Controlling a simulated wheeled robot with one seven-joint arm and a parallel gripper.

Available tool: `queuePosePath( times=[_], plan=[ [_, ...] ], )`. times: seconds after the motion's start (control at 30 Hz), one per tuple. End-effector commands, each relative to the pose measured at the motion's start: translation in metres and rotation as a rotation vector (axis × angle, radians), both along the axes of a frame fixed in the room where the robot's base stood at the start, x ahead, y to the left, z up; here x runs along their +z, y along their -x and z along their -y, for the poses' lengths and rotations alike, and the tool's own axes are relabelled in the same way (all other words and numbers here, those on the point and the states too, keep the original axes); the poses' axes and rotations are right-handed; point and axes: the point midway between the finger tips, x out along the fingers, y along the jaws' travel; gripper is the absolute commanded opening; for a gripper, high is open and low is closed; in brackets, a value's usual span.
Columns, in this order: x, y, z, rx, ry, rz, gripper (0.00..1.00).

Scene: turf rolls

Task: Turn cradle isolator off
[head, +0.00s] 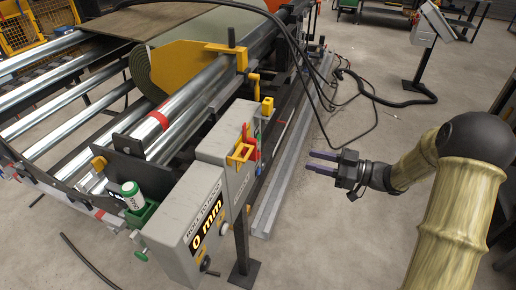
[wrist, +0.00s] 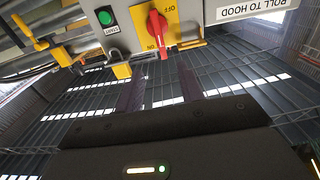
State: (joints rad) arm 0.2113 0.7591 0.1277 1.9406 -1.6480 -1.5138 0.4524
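The cradle isolator appears to be the red rotary handle (wrist: 157,30) on a yellow plate (wrist: 172,12) marked ON and OFF, high in the wrist view. The handle stands roughly upright in that picture, its lower end beside the ON label; its exact setting is hard to tell. In the head view the red and yellow parts (head: 241,154) show on the side of the grey control box. My gripper (head: 312,162) is to the right of the box, fingers pointing at it. In the wrist view its two fingers (wrist: 160,90) are apart, empty and short of the handle.
A green START button (wrist: 107,17) and a yellow block (wrist: 122,71) sit beside the handle. The grey box (head: 190,222) reads "ROLL TO HOOD 0 mm". Steel rollers (head: 195,100) lie behind it. A black cable (head: 310,95) hangs near my gripper. The floor at right is mostly clear.

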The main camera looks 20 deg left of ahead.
Motion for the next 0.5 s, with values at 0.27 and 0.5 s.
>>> queuePosePath(
  times=[0.27, 0.5],
  plan=[
    [0.001, 0.000, -0.002, -0.002, 0.002, 0.001, 0.38],
    [0.002, -0.002, -0.025, 0.000, 0.002, 0.002, 0.38]
  ],
)
